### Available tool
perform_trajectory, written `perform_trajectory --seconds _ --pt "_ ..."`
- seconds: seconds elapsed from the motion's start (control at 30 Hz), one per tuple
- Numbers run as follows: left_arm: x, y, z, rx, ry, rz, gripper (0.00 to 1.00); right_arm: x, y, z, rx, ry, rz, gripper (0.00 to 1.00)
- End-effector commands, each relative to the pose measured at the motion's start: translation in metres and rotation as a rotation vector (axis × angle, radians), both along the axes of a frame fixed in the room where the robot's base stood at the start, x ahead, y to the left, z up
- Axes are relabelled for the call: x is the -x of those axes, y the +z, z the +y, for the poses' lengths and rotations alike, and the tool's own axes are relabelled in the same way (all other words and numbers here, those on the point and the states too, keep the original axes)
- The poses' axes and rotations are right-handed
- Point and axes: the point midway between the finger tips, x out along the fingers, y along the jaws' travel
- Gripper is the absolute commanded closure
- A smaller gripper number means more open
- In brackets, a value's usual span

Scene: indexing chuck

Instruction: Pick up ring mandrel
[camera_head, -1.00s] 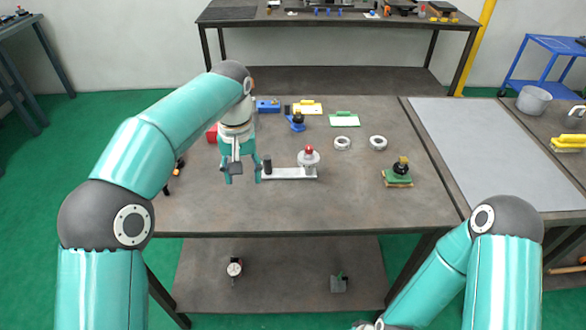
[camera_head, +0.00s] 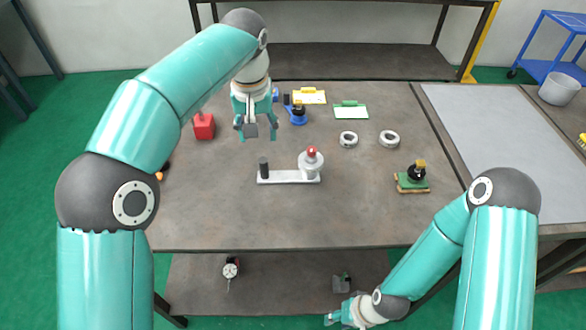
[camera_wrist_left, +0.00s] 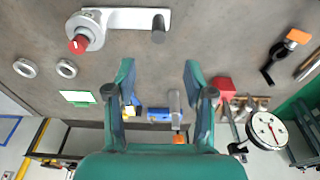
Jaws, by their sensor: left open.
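My left gripper (camera_head: 256,130) is open and empty above the table, behind the pale plate (camera_head: 285,177). The plate carries a black post (camera_head: 263,166) at its left end and a round chuck-like disc (camera_head: 311,164) with a red top at its right end. In the left wrist view the open fingers (camera_wrist_left: 158,68) point towards the plate, with bare table between them. I cannot tell which object is the ring mandrel; a grey upright cylinder (camera_wrist_left: 175,105) with an orange part shows beyond the fingers. My right gripper (camera_head: 345,317) is low at the bottom edge, its fingers unclear.
Two grey rings (camera_head: 348,139) (camera_head: 389,139) lie right of centre. A black knob on a green base (camera_head: 413,178) stands at the right. A red block (camera_head: 204,126), a blue-based item (camera_head: 297,114) and a green-clipped card (camera_head: 350,111) are further back. The table's front is clear.

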Motion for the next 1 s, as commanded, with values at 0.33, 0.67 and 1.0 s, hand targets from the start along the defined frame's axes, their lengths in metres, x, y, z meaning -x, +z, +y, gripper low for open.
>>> perform_trajectory --seconds 0.33,0.67,1.0 --pt "-0.011 -0.073 -0.002 -0.003 -0.005 0.005 0.47 0.000 -0.007 0.000 0.000 0.000 0.000 0.60" --pt "-0.015 -0.097 -0.003 -0.002 -0.005 0.003 0.47 0.000 -0.005 0.000 0.000 0.000 -0.001 0.60" --pt "-0.019 -0.139 -0.004 -0.001 -0.006 0.004 0.47 0.000 0.002 0.000 0.000 0.000 -0.001 0.60"
